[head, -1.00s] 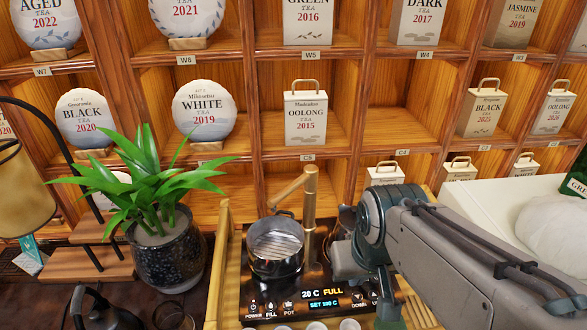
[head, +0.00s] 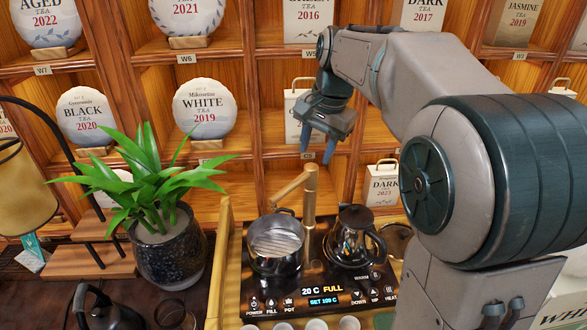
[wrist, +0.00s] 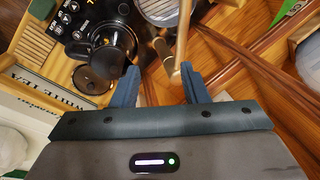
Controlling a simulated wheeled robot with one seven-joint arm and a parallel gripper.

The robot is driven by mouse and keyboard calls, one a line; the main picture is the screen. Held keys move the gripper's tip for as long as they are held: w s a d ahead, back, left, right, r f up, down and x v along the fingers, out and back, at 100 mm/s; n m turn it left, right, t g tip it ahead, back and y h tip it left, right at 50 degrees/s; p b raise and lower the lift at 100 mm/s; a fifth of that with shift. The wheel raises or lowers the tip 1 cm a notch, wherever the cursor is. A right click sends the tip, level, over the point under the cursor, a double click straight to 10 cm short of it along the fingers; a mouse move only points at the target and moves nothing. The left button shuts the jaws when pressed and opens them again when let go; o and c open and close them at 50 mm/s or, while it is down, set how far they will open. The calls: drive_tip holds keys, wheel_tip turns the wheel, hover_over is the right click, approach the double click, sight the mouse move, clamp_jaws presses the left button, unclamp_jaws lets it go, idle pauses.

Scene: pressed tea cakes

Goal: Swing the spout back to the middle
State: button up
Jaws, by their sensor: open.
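The bamboo spout (head: 290,188) sticks out from the top of an upright bamboo post (head: 311,200) and points left and down, over the steel pot (head: 275,250). The glass kettle (head: 355,240) with a dark lid stands to the right of the post. My gripper (head: 318,148) is open and empty, above the post and apart from it in the head view, fingers pointing down. In the wrist view the bamboo post (wrist: 183,38) shows beyond and between the open fingers, close to the right one. The kettle (wrist: 108,45) is at upper left there.
A potted plant (head: 165,255) stands left of the tea tray, its leaves reaching toward the shelf. Several small cups (head: 317,325) line the front. The wooden shelf behind holds tea cakes and tins, including a DARK 2023 tin (head: 381,185).

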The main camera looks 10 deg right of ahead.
drive_tip(key=r+m, duration=0.1)
hover_over(295, 181)
drive_tip(key=s+d, duration=0.2)
drive_tip(key=x, duration=1.3)
drive_tip(key=shift+f+p, duration=0.35)
drive_tip(key=shift+f, duration=0.05)
clamp_jaws()
